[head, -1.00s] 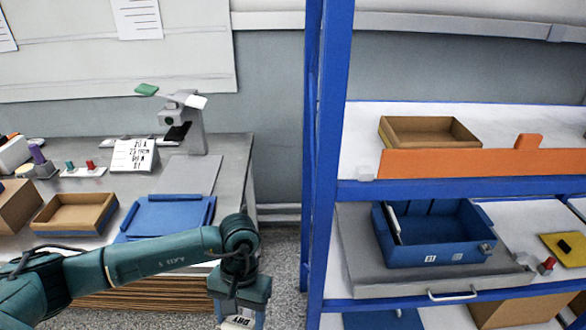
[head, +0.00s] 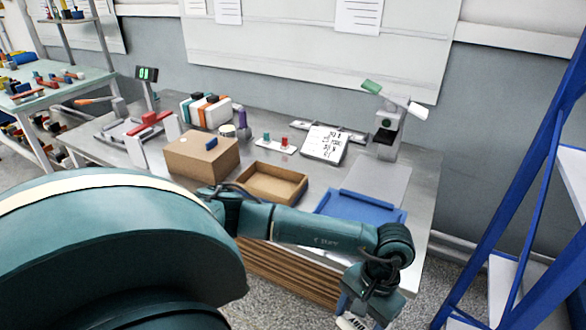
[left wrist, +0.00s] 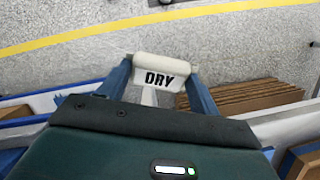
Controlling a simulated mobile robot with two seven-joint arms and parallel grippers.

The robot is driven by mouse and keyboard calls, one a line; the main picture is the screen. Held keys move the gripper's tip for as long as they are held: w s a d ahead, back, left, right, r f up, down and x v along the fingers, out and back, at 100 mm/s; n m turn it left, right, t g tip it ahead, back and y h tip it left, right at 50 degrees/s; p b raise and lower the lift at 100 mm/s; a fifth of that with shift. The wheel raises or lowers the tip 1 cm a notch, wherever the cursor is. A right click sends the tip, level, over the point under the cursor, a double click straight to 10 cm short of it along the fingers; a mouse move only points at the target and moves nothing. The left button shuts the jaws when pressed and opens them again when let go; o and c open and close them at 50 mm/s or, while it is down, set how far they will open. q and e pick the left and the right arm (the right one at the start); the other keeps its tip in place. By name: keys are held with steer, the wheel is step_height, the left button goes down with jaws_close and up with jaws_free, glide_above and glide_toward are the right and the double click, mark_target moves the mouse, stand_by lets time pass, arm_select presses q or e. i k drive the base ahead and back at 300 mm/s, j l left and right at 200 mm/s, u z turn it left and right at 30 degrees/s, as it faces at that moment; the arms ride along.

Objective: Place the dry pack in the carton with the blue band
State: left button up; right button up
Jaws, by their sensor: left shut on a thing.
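My left gripper (head: 357,312) is shut on the white dry pack (left wrist: 162,72), whose black "DRY" lettering faces the left wrist camera. In the head view the pack (head: 350,323) shows only partly at the bottom edge, below and in front of the bench. An open brown carton (head: 270,198) stands on the bench, left of a blue tray (head: 360,207); my left forearm passes in front of them. A taller brown box (head: 192,163) with a small blue piece on top stands further left. I cannot make out a blue band on either. My right gripper is out of view.
The grey bench (head: 420,190) also holds a lettered sign (head: 325,144), a stand with a dark head (head: 388,135) and several upright packs (head: 210,112). A blue shelf frame (head: 530,170) rises at the right. Open floor lies between bench and shelf.

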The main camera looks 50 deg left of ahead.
mark_target(271, 189)
steer(key=k+j, duration=0.1)
steer(key=j, duration=0.25)
steer(key=k+j+z, duration=0.1)
steer(key=j, duration=0.25)
steer(key=k+j+z, duration=0.1)
steer(key=j, duration=0.3)
steer(key=k+j, duration=0.15)
steer(key=j, duration=0.2)
steer(key=k+j+z, duration=0.1)
steer(key=j, duration=0.2)
